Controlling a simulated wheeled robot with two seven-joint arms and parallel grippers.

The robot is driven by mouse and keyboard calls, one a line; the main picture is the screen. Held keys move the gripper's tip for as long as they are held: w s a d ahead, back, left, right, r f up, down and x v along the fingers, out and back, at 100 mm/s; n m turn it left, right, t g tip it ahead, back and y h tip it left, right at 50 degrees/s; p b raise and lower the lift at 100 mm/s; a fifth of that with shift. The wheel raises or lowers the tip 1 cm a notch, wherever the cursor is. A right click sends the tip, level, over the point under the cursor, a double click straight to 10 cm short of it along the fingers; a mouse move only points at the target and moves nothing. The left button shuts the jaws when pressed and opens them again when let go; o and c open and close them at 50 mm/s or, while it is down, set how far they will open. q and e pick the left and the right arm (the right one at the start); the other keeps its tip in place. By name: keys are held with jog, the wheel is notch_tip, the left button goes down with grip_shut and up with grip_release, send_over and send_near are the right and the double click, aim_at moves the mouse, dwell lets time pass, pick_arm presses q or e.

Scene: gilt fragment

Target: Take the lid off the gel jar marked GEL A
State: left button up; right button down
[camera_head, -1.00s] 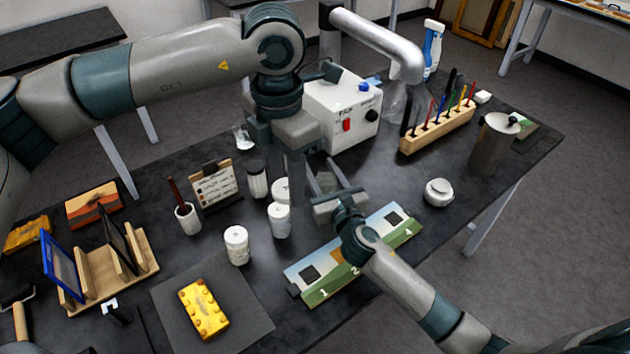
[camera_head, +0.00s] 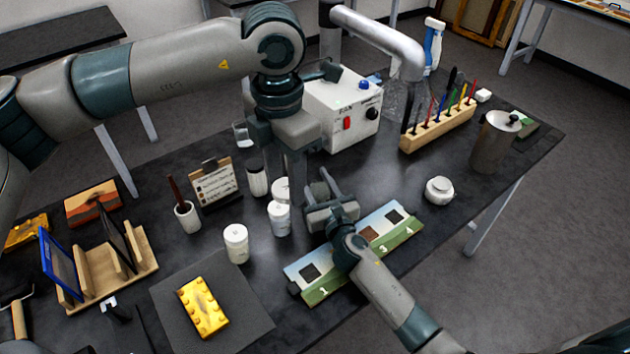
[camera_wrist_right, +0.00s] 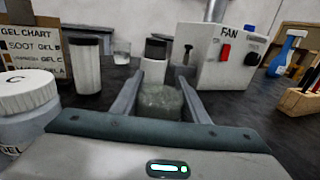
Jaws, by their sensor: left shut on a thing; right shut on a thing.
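My left gripper (camera_head: 296,196) points down from the raised left arm. It is shut on a white disc-like lid (camera_head: 281,187), which its fingers partly cover. My right gripper (camera_head: 322,183) is low over the table, just right of the left one. In the right wrist view its fingers (camera_wrist_right: 160,105) are shut on the sides of a translucent grey-green jar (camera_wrist_right: 160,100). No lid shows on this jar, and no marking is readable. A white-lidded gel jar marked C (camera_wrist_right: 28,105) stands at left. It also shows in the head view (camera_head: 279,219).
Another white jar (camera_head: 236,243) stands left of jar C. A dark-capped jar (camera_head: 257,181) and the gel chart (camera_head: 214,185) are behind. The FAN box (camera_head: 342,115) stands at the back. A numbered strip (camera_head: 390,232) lies under my right arm. A white pot (camera_head: 438,190) is right.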

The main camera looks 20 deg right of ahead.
aim_at(324, 197)
pick_arm(q)
jog(key=shift+f, duration=0.2)
pick_arm(e)
jog(key=shift+f, duration=0.2)
pick_arm(q)
jog(key=shift+r, duration=0.1)
pick_arm(e)
jog(key=c, duration=1)
grip_release()
jog(key=shift+c, duration=0.2)
pick_arm(q)
jog(key=shift+r, duration=0.15)
pick_arm(e)
jog(key=shift+r, duration=0.2)
pick_arm(q)
notch_tip(324, 197, down, 2)
jog(key=shift+f+b, duration=0.1)
jog(key=shift+b, duration=0.9)
pick_arm(e)
jog(key=s, duration=0.8)
jog(key=s+d, duration=0.1)
jog(key=s, duration=0.3)
